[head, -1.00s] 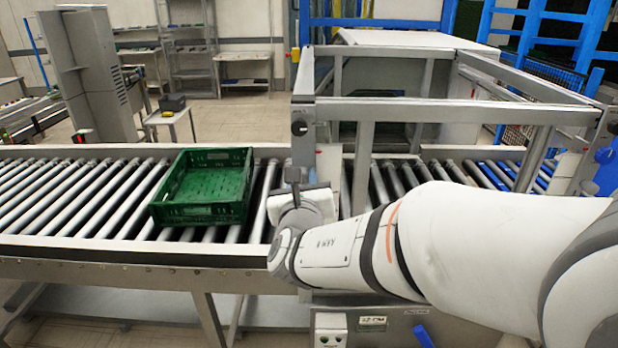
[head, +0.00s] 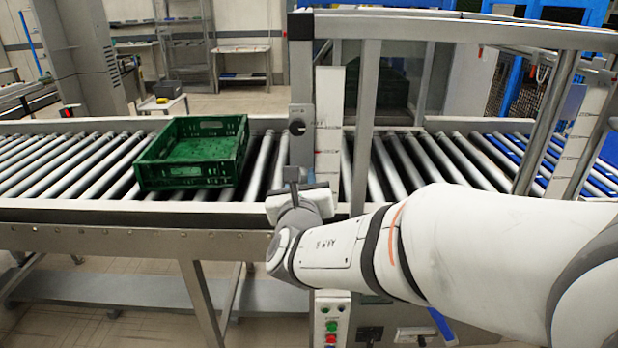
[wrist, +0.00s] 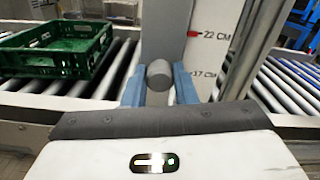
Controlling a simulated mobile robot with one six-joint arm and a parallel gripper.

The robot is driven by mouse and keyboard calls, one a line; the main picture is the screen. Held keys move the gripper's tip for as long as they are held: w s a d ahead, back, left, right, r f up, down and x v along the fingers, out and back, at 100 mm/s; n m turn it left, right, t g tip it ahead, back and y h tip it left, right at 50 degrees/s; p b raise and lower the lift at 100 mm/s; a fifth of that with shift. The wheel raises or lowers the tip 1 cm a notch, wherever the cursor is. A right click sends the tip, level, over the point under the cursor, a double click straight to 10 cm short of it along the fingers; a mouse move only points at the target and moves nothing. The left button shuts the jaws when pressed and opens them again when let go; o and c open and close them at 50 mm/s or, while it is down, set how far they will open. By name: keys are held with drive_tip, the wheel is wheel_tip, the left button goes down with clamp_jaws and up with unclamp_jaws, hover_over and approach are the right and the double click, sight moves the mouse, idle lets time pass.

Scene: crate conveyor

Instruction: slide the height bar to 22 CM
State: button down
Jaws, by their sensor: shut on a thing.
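My gripper (wrist: 158,88) is shut on a round grey handle (wrist: 158,72), with one blue finger on each side of it. In the head view my gripper (head: 291,182) is in front of the grey upright (head: 301,85) of the frame over the conveyor. A dark knob (head: 297,127) shows on this upright above the gripper. A white height scale (wrist: 222,40) stands to the right. A red mark (wrist: 195,34) is beside its 22 CM label, and 17 CM is lower. I cannot clearly tell the height bar from the frame around it.
A green crate (head: 190,178) sits on the conveyor rollers (head: 75,165), left of the frame. A metal rail (head: 120,240) runs along the near edge. A horizontal beam (head: 450,30) crosses above my arm. A button panel (head: 331,325) is below the gripper.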

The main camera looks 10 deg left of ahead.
drive_tip(key=c, duration=1.2)
unclamp_jaws()
drive_tip(key=shift+o, duration=0.2)
drive_tip(key=v, duration=0.7)
drive_tip(key=shift+s, duration=0.4)
